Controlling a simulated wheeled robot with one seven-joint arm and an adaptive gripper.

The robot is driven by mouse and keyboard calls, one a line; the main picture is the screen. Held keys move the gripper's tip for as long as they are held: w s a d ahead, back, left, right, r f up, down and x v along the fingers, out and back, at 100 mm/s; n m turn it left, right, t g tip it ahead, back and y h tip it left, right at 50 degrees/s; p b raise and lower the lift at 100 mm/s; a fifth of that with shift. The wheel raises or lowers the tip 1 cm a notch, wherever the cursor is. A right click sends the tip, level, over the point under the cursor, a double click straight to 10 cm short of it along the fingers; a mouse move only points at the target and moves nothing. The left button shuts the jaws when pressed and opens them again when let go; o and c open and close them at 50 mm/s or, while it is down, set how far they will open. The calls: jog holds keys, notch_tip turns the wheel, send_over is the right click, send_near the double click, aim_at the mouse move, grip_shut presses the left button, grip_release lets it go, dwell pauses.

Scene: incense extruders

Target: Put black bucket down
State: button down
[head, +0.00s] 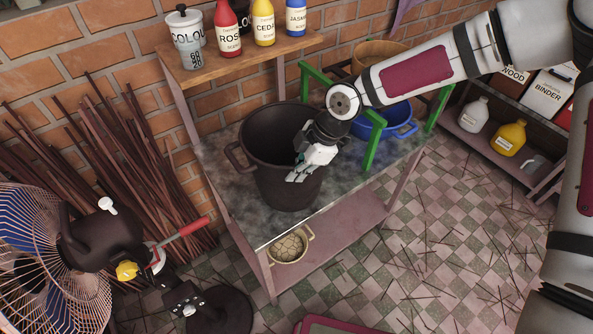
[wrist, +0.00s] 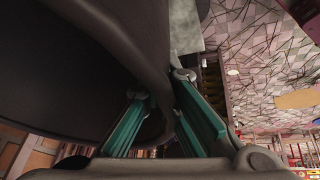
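The black bucket (head: 273,170) is upright at the front of the grey-topped table (head: 225,192), close to its front edge. I cannot tell whether its base touches the top or hangs just above it. My gripper (head: 298,172) is at the bucket's right side. In the wrist view the bucket (wrist: 70,75) fills the left, and its rim and wall pass between the two green fingers of my gripper (wrist: 162,92). The fingers appear shut on it. The bucket's inside is dark, and its far right side is partly hidden by my gripper.
A green frame (head: 373,140) and a blue bucket (head: 392,124) stand to the right on the table. A wooden shelf (head: 237,52) with bottles is above, behind. A fan (head: 40,260) and incense sticks (head: 120,165) are left. A basket (head: 290,247) sits on the lower shelf.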

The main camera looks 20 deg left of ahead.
jog(key=c, duration=2.3)
grip_release()
jog(key=shift+f, duration=0.1)
jog(key=o, duration=0.5)
jog(key=b+v, duration=0.1)
jog(key=v, duration=1.1)
